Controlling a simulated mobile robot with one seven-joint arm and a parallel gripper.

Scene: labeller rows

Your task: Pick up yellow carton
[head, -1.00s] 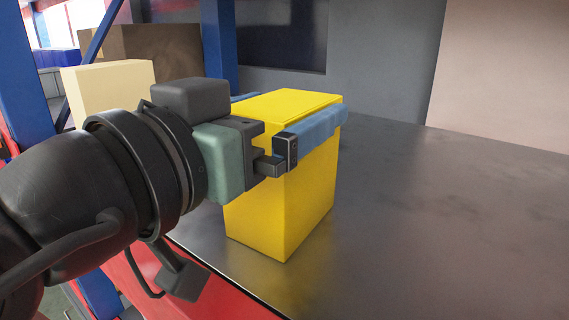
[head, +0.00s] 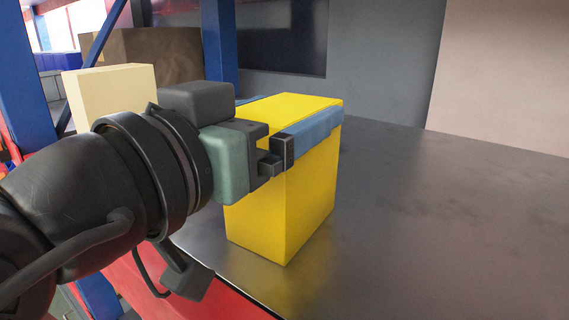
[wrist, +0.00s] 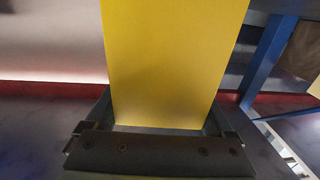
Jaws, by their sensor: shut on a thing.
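The yellow carton (head: 270,205) stands upright on the dark grey metal surface (head: 430,220) in the head view. My gripper (head: 290,112) reaches it from the left and is shut on its upper part. The far finger is mostly hidden behind the carton. In the wrist view the carton (wrist: 175,65) fills the middle, between the fingers of my gripper (wrist: 160,118). The carton's base appears to rest on the surface.
A cream box (head: 112,90) and a brown box (head: 155,52) stand behind my arm at the left. A blue post (head: 220,45) rises behind the carton. A grey wall (head: 380,75) closes the back. The surface to the right is clear.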

